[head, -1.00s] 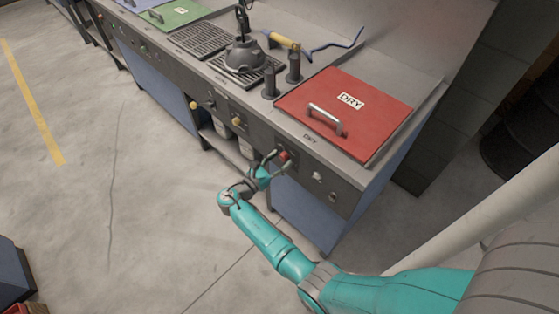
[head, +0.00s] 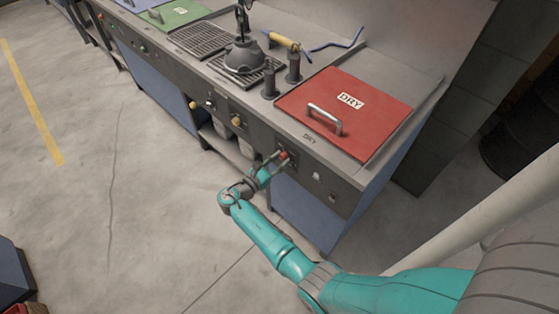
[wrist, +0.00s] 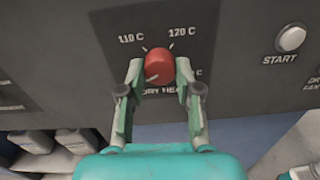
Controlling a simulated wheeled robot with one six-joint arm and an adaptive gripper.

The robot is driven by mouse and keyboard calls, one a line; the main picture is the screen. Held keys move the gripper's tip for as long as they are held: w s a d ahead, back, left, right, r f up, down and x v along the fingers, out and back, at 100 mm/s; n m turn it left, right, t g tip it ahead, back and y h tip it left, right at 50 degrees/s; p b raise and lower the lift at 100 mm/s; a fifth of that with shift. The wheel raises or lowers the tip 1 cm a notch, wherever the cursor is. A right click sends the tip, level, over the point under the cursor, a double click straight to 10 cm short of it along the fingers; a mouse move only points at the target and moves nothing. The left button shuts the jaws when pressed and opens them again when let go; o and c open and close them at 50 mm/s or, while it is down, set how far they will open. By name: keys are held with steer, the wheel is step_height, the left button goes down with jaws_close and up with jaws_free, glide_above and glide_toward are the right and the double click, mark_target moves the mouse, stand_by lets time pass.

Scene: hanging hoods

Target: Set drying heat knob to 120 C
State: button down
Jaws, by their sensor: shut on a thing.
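The drying heat knob (wrist: 159,66) is red and round on a dark panel in the wrist view. A pale mark on its face points to the lower left, away from the 120 C label (wrist: 182,33) at its upper right. The 110 C label (wrist: 131,39) is at its upper left. Another label to the right and the DRY HEAT lettering below are partly hidden by my fingers. My gripper (wrist: 159,74) is shut on the knob, one finger on each side. In the head view, my gripper (head: 274,164) reaches the red knob (head: 283,155) on the bench front.
A white START button (wrist: 291,38) is right of the knob. A red DRY lid (head: 375,110) with a metal handle lies on the bench above. Yellow knobs (head: 236,121) are farther left on the front.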

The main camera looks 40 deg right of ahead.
steer(key=m, duration=0.7)
steer(key=shift+m, duration=0.3)
steer(key=m, duration=0.4)
steer(key=shift+w+m, duration=0.1)
steer(key=shift+m, duration=0.2)
steer(key=m, duration=0.3)
steer(key=shift+r+m, duration=0.1)
steer(key=shift+m, duration=0.2)
steer(key=m, duration=1.1)
steer(key=shift+m, duration=2)
